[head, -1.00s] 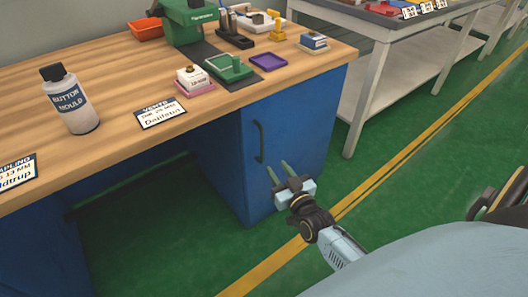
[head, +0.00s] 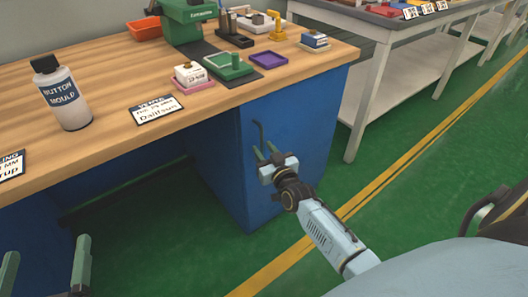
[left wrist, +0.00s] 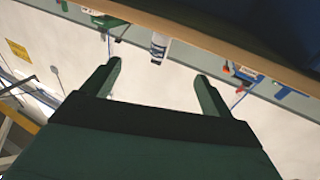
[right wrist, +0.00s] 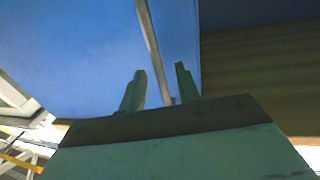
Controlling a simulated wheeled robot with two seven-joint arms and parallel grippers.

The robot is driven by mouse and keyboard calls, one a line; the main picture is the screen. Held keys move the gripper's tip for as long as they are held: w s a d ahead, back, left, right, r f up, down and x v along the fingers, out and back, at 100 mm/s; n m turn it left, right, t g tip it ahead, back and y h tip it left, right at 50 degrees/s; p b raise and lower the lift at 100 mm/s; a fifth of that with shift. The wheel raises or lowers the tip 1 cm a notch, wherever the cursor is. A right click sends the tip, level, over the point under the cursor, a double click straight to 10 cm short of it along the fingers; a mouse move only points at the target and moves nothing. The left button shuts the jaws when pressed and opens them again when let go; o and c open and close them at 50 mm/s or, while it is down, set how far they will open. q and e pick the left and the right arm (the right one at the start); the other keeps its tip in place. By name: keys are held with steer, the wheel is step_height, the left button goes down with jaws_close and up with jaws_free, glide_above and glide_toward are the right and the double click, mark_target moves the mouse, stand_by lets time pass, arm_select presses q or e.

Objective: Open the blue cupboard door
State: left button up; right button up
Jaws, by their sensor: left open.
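The blue cupboard door (head: 290,140) is closed under the right end of the wooden workbench. Its dark vertical handle (head: 257,130) is near the door's left edge. My right gripper (head: 264,148) is at the handle's lower part with its fingers apart. In the right wrist view the handle (right wrist: 152,45) runs between the open fingers (right wrist: 160,68); I cannot tell whether either finger touches it. My left gripper (head: 47,247) is open and empty at the lower left, below the bench top; its spread fingers also show in the left wrist view (left wrist: 157,72).
The wooden bench top (head: 110,120) overhangs the cupboard and carries a button mould bottle (head: 62,92), labels and small stamping tools. A grey-white table (head: 375,85) stands to the right of the cupboard. The green floor (head: 400,225) before the door is clear.

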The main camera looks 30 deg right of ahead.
steer(key=shift+w, duration=0.25)
jaws_close()
stand_by(0.3)
